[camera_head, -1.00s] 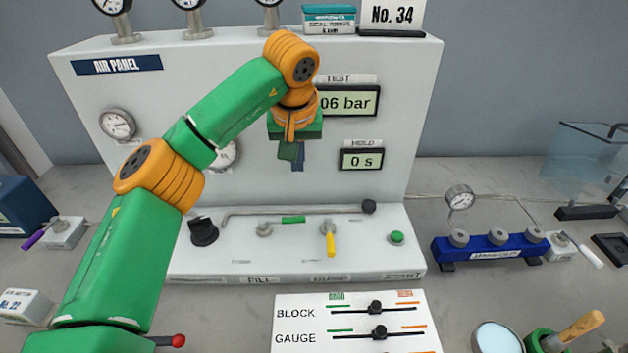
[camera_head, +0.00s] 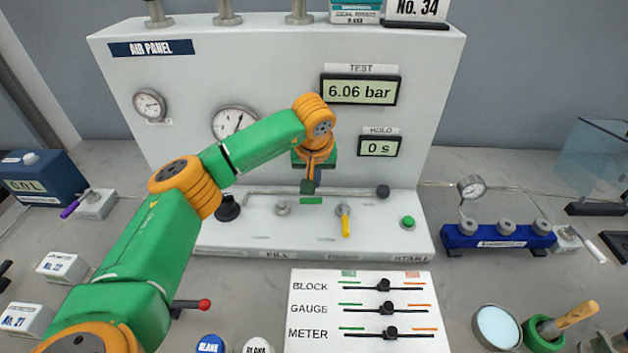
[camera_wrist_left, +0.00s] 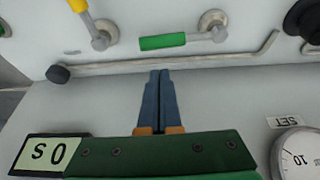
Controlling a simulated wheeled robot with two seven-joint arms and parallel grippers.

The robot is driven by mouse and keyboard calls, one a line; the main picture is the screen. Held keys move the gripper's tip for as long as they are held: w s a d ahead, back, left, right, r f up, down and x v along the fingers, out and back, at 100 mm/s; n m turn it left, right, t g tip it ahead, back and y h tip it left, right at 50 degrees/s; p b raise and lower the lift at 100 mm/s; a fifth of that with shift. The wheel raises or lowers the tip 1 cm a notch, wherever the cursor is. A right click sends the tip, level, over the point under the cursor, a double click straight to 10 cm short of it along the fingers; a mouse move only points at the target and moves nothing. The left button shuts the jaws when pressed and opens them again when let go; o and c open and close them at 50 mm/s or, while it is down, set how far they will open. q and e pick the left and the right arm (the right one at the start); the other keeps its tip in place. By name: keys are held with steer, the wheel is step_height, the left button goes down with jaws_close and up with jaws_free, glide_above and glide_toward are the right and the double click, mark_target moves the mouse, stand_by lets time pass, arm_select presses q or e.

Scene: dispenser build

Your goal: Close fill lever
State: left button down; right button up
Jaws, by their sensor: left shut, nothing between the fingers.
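The fill lever has a grey hub (camera_head: 283,208) on the panel's lower ledge above the FILL label (camera_head: 278,255). Its green handle (camera_head: 311,200) points sideways to the right, parallel to the panel face. The green handle also shows in the left wrist view (camera_wrist_left: 163,42), apart from the fingers. My left gripper (camera_head: 308,188) is shut and empty, its dark blue fingers (camera_wrist_left: 160,75) pointing at the ledge just behind the handle. In the head view the tips look close to the handle; contact cannot be told. My right gripper is not in view.
A yellow-handled lever (camera_head: 346,226) stands right of the fill lever, pointing forward. A long grey rod with a black knob (camera_head: 383,192) runs behind both. A black knob (camera_head: 228,208) is at left, a green START button (camera_head: 408,222) at right. The pressure display (camera_head: 359,91) reads 6.06 bar.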

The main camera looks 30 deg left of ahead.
arm_select(q)
steer(key=shift+s+d+f, duration=0.1)
steer(key=shift+s+d, duration=0.15)
steer(key=shift+s, duration=0.2)
steer(key=shift+s+d+f, duration=0.1)
steer(key=shift+s+d, duration=0.1)
steer(key=shift+s, duration=0.25)
steer(key=shift+s+d+m, duration=0.15)
steer(key=shift+m, duration=0.25)
